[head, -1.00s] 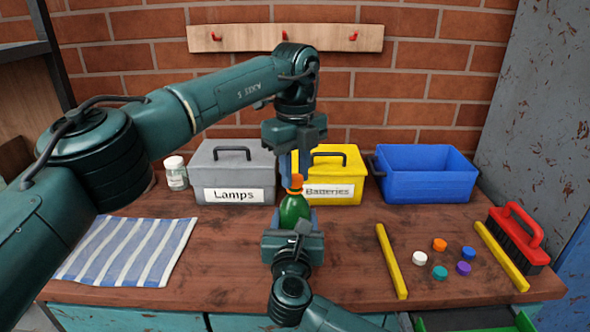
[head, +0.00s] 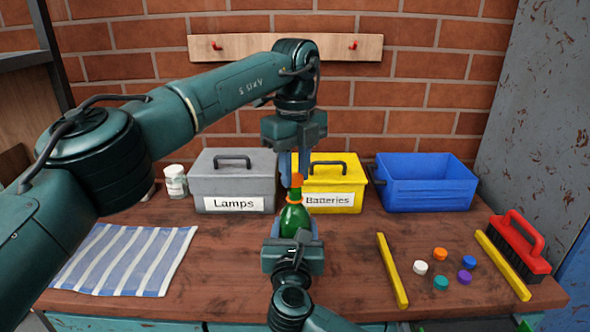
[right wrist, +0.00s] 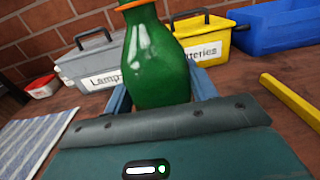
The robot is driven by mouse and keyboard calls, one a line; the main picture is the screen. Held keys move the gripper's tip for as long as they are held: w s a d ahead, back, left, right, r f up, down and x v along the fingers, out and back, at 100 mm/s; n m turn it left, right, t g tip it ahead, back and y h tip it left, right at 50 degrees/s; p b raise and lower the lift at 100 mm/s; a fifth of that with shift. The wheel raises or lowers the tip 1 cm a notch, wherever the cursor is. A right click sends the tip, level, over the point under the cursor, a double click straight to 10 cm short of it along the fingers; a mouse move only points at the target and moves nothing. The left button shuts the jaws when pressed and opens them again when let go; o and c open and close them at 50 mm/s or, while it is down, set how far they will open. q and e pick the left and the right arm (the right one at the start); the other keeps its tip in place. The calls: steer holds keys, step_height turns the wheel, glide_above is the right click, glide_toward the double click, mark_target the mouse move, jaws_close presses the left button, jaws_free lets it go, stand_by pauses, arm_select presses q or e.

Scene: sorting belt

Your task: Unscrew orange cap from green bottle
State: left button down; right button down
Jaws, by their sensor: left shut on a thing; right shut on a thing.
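The green bottle (head: 293,221) stands upright near the middle of the table; it also shows in the right wrist view (right wrist: 156,65). My right gripper (head: 293,240) is shut on the bottle's body from the front, with a finger on each side. The orange cap (head: 296,180) is at the top of the bottle, and an orange band shows at the neck below it. My left gripper (head: 295,165) points down from above and is shut on the cap. Its fingers partly hide the cap, so I cannot tell whether cap and neck are apart.
A grey Lamps box (head: 232,184), a yellow Batteries box (head: 343,187) and a blue bin (head: 428,185) stand behind. A striped cloth (head: 125,259) lies left. Several loose caps (head: 441,254) lie between yellow bars (head: 392,270) at right, beside a red brush (head: 519,241).

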mark_target(295, 176)
arm_select(q)
steer(key=shift+r, duration=2)
arm_select(e)
steer(key=shift+c, duration=2)
jaws_free()
steer(key=shift+s, duration=0.1)
